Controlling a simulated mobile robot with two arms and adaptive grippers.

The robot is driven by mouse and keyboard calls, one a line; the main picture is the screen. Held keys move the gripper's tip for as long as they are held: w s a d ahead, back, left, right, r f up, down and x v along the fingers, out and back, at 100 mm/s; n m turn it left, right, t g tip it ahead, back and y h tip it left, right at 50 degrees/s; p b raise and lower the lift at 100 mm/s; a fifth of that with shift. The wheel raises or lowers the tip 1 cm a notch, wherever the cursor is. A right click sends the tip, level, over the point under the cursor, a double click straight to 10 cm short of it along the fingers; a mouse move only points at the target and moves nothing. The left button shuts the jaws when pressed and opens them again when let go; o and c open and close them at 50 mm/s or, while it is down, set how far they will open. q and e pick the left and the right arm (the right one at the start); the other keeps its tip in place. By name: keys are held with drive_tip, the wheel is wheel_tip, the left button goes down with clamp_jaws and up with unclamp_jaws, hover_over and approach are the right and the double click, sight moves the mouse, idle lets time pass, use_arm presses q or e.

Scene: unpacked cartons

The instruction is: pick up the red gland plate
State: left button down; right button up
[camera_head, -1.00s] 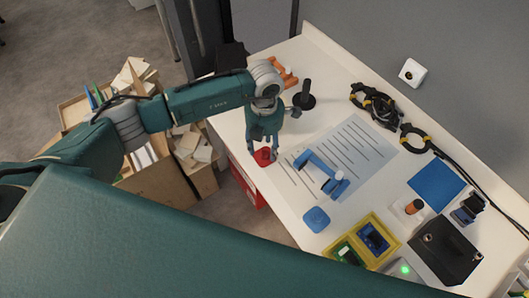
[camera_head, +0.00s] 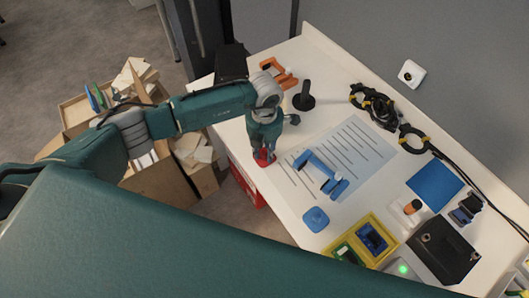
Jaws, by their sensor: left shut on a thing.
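The red gland plate (camera_head: 263,160) is a small red piece at the left edge of the white table, just left of the striped sheet. My left gripper (camera_head: 264,153) points down over it and is shut on it. The fingers hide part of the plate. I cannot tell whether the plate still touches the table. My right gripper is not in view.
A blue clamp-like piece (camera_head: 322,173) lies on the striped sheet (camera_head: 352,143). A black stand (camera_head: 304,100) and an orange piece (camera_head: 278,72) are behind. A blue plate (camera_head: 315,219) and yellow tray (camera_head: 391,238) are nearer. Open cartons (camera_head: 165,181) stand left on the floor.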

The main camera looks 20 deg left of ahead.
sight(265, 150)
use_arm(q)
wheel_tip(265, 150, up, 20)
drive_tip(key=b, duration=0.4)
